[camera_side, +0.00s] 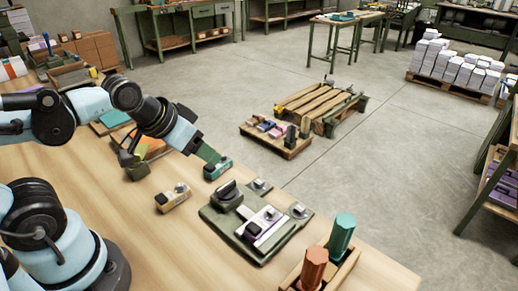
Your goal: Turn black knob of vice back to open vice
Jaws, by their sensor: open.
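The vice (240,245) is a green base with a pale metal plate on top, lying on the wooden table at the picture's middle. A black knob (227,190) stands at its back left corner, and a smaller dark block sits on the plate. Which dark part is the knob that turns the vice is hard to tell. My gripper (175,166) is to the left of and behind the vice, above the table, with its fingers spread wide. It is apart from the knob and nothing shows between the fingers.
A small wooden block with a metal piece (173,198) lies left of the vice. A teal block (217,169) is by my right finger. Orange (314,268) and teal (341,236) handles stand in a wooden holder at the front right. The table's right edge passes close behind the vice.

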